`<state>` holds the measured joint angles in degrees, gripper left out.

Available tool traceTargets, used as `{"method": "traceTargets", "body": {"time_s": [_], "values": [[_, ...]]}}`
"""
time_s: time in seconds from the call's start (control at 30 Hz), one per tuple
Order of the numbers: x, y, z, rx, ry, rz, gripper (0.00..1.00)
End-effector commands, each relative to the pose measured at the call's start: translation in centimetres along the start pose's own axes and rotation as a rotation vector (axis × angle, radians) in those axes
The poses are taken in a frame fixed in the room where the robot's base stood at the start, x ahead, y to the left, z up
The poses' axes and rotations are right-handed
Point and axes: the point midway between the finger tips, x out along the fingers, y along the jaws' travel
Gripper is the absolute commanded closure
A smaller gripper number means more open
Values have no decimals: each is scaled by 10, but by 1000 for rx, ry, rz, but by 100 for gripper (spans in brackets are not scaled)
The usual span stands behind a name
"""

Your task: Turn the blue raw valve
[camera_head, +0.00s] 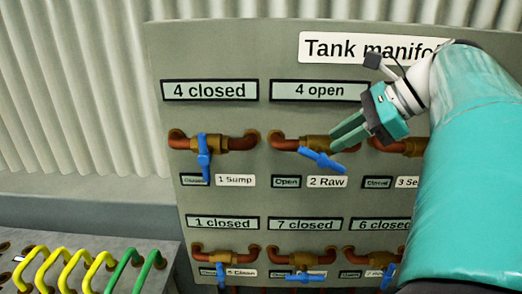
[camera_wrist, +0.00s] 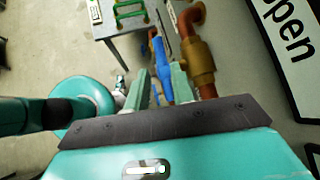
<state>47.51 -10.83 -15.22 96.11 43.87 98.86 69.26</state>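The 2 Raw valve has a blue handle (camera_head: 323,160), tilted slightly down to the right below its brass body (camera_head: 316,142). A small sign beside its label reads "Open". My gripper (camera_head: 336,138) is at the right of this valve, its two teal fingers pointing left toward the brass body. In the wrist view the fingers are apart (camera_wrist: 160,85), and the blue handle (camera_wrist: 158,50) shows in line with the gap between them. The brass body (camera_wrist: 200,62) is just right of the right finger. I cannot tell whether the fingers touch the handle.
The "Tank manifold" panel (camera_head: 165,60) holds several other blue-handled valves, including 1 Sump (camera_head: 204,158) at left and a lower row. My arm covers the panel's right side. A grey bench (camera_head: 150,255) with yellow and green handles stands at lower left.

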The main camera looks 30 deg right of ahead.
Motion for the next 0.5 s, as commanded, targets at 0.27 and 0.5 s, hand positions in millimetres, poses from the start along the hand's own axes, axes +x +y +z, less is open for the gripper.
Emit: {"method": "traceTargets", "body": {"time_s": [0.27, 0.5], "values": [[58, 0, 0, -2, 0, 4, 76], [91, -2, 0, -3, 2, 4, 76]]}}
